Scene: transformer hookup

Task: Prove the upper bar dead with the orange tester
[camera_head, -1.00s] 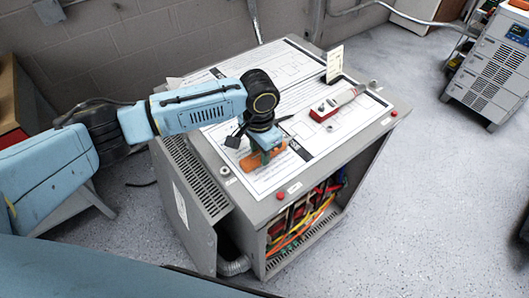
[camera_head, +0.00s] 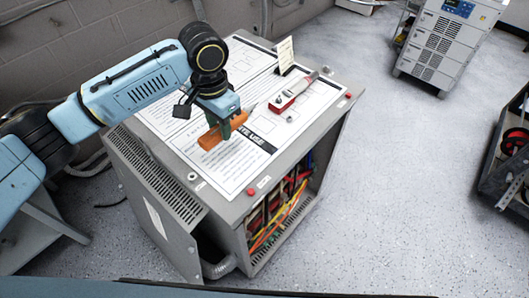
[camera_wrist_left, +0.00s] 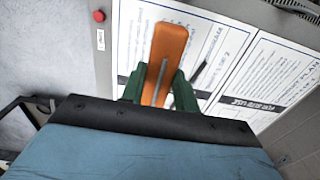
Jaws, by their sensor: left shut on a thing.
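The orange tester (camera_head: 211,139) is in my left gripper (camera_head: 226,127), above the paper-covered top of the grey cabinet (camera_head: 228,209). In the left wrist view the tester (camera_wrist_left: 168,50) stands out lengthwise between the two green fingers of the left gripper (camera_wrist_left: 160,92), which is shut on it. The cabinet's front is open and shows red, yellow and orange wiring (camera_head: 275,215). The upper bar cannot be made out in there. My right gripper is not in view.
A red and white instrument (camera_head: 291,93) and a small standing card (camera_head: 285,54) are on the cabinet top. Red buttons (camera_head: 251,192) sit at its edge. A grey wheeled unit (camera_head: 445,45) stands at back right. The floor (camera_head: 400,180) right of the cabinet is clear.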

